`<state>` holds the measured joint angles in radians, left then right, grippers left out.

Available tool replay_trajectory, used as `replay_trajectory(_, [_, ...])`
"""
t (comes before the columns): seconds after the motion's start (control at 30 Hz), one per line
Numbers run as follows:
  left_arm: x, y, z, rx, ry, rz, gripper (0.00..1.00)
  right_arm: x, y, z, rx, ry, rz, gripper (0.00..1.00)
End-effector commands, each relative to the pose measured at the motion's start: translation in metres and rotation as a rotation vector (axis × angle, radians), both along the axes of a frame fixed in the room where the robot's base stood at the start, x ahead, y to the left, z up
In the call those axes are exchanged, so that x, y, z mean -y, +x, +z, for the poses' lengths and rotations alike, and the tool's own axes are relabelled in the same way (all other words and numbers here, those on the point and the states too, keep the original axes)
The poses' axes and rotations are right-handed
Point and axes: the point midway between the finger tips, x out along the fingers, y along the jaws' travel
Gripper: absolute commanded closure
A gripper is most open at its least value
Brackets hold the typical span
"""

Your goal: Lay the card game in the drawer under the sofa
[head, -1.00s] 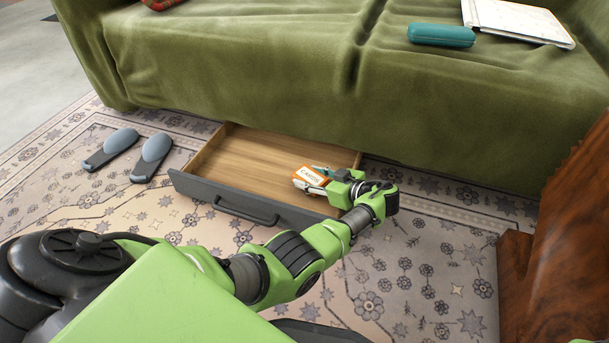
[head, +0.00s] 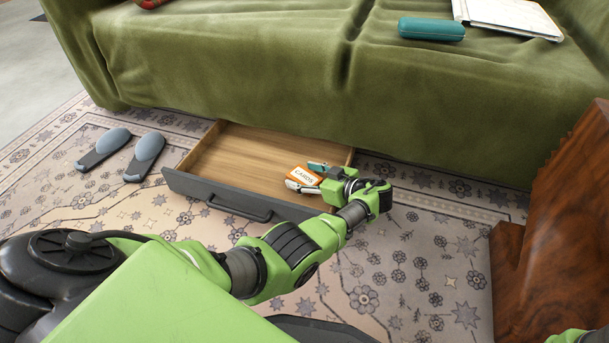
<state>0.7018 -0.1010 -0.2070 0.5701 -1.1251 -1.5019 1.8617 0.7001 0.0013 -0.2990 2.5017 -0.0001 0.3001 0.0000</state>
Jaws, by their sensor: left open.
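The card game (head: 304,176), a small orange and white box marked CARDS, is at the right side of the open drawer (head: 235,203) under the sofa. My left gripper (head: 310,178) reaches over the drawer's front right corner. Its fingers are open, one on each side of the box. I cannot tell whether they touch it, or whether the box rests fully on the drawer floor. The drawer has a wooden inside and a dark grey front with a handle, and its visible floor is otherwise bare. My right gripper is not in view.
The green-covered sofa (head: 240,75) stands behind the drawer, with a teal case (head: 431,29) and a white book-like item (head: 507,17) on its seat. Grey slippers (head: 145,157) lie left of the drawer on the patterned rug (head: 430,260). Dark wooden furniture (head: 560,240) stands at the right.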

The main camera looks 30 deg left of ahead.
Motion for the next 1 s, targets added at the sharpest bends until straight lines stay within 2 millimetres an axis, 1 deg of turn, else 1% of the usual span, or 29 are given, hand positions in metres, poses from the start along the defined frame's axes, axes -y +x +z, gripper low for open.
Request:
replay_trajectory(0.03, [0.000, -0.002, -0.004, -0.006, -0.003, 0.001, 0.41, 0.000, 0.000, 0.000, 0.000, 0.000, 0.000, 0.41])
replay_trajectory(0.13, [0.000, -0.002, -0.002, -0.006, -0.003, 0.001, 0.41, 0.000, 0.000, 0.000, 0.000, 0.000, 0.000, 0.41])
replay_trajectory(0.3, [0.000, -0.002, 0.009, -0.004, -0.002, 0.001, 0.41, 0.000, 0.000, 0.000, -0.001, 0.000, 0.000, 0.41])
replay_trajectory(0.33, [0.006, -0.002, 0.015, -0.004, -0.004, -0.001, 0.41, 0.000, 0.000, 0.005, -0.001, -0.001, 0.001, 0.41])
replay_trajectory(0.4, [0.023, -0.005, 0.025, -0.007, -0.004, -0.003, 0.41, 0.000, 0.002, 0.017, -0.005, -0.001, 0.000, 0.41])
replay_trajectory(0.5, [0.046, -0.008, 0.034, -0.006, -0.004, -0.002, 0.41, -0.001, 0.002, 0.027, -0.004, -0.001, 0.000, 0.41])
replay_trajectory(0.7, [0.085, -0.014, 0.048, -0.003, -0.003, -0.002, 0.41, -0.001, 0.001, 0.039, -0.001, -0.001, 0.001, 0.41])
replay_trajectory(0.83, [0.100, -0.017, 0.053, -0.003, -0.002, -0.001, 0.41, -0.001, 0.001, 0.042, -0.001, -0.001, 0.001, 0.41])
replay_trajectory(1.0, [0.109, -0.018, 0.057, -0.001, -0.001, 0.001, 0.41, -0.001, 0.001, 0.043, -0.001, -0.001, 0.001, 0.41])
